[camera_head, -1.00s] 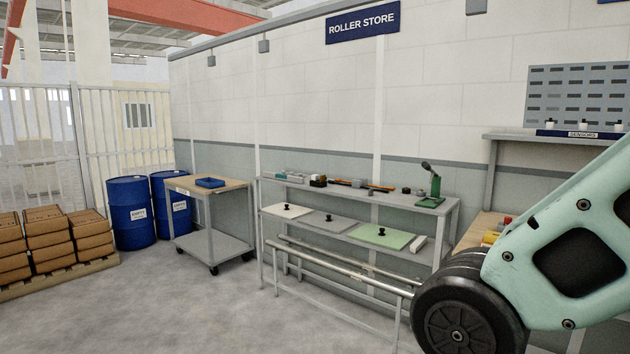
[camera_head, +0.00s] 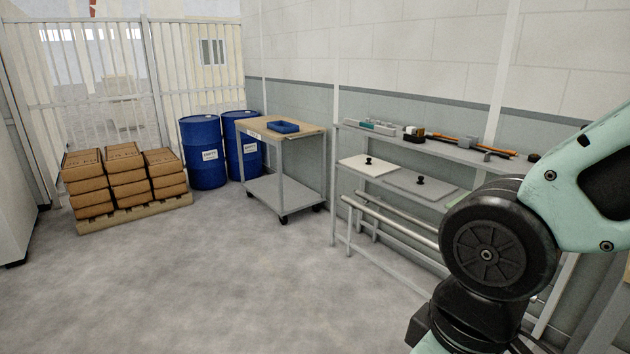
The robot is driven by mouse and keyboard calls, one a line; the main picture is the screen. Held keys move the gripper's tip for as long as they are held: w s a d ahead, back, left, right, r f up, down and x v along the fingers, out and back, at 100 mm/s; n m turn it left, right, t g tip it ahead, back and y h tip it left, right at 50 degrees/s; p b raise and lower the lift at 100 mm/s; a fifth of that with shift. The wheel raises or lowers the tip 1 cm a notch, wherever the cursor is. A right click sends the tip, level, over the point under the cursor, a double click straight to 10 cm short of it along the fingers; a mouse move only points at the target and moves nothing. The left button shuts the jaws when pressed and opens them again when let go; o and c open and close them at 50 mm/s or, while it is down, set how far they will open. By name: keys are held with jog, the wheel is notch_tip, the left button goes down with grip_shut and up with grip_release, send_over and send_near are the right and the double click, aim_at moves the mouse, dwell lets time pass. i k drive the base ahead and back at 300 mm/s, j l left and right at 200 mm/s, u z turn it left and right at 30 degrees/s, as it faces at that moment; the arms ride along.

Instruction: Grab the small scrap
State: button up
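I cannot make out which thing is the small scrap. Small items lie on the top of the grey rack (camera_head: 352,131): a teal and white piece (camera_head: 370,126), a dark and brown block (camera_head: 413,132), a long orange and black tool (camera_head: 468,142) and a small dark piece at the right (camera_head: 533,157). On the shelf below lie a white plate (camera_head: 360,172) and a grey plate (camera_head: 425,192), each with a black knob. My arm crosses the right side and hides the rack's right part. My gripper is not in view.
A trolley (camera_head: 284,190) with a blue tray (camera_head: 283,126) on top stands left of the rack. Brown boxes (camera_head: 122,172) sit on a pallet (camera_head: 130,214) at the left. The floor in front is clear.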

aim_at(411, 131)
jog(key=i+j, duration=0.1)
jog(key=i, duration=2.2)
jog(key=i+z, duration=0.25)
jog(key=i, duration=0.25)
jog(key=i+j+z, duration=0.25)
jog(key=i, duration=0.2)
jog(key=i+j+z, duration=0.25)
jog(key=i, duration=0.25)
